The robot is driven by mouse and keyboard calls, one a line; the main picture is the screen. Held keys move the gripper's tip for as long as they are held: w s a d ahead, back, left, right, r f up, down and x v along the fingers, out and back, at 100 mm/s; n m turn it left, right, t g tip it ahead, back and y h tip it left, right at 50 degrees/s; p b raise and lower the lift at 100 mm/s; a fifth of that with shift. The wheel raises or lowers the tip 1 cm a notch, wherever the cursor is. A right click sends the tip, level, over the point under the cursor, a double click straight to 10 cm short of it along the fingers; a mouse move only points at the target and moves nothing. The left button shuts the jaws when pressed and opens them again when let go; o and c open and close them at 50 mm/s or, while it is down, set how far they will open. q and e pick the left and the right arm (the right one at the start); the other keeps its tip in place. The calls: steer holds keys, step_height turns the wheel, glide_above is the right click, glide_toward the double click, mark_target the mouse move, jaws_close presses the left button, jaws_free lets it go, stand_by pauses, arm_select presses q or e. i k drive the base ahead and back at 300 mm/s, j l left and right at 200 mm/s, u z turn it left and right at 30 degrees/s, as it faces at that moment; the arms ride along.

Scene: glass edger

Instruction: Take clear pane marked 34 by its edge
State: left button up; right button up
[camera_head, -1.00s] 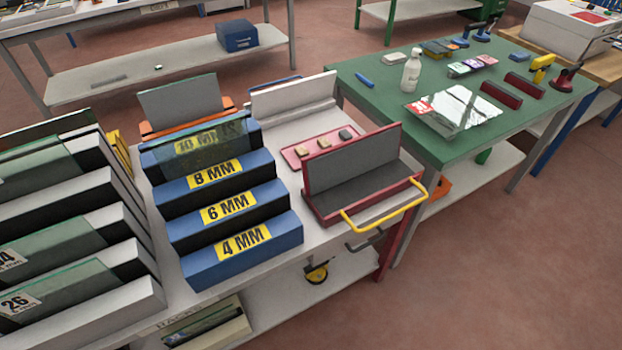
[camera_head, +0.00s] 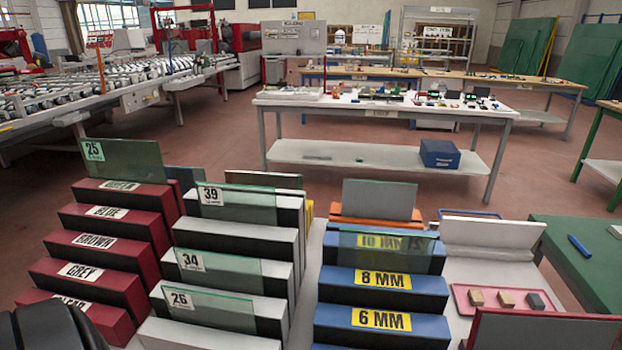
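The clear pane marked 34 (camera_head: 236,272) stands upright in a slot of the white stepped rack (camera_head: 230,243). Its white label is at its upper left corner, and its lower edge is hidden in the slot. The pane marked 39 (camera_head: 245,207) stands behind it on a higher step. The pane marked 26 (camera_head: 222,310) stands in front on a lower step. Neither gripper is in view. A black rounded part, probably of my own arm, shows at the bottom left corner, with no fingers visible.
A red stepped rack (camera_head: 108,225) with a pane marked 25 (camera_head: 130,160) stands left of the white rack. A blue stepped rack (camera_head: 380,298) stands to its right. A pink tray (camera_head: 508,306) and green table (camera_head: 562,245) lie farther right. Space above the racks looks free.

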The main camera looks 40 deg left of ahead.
mark_target(213, 270)
steer(key=u, duration=2)
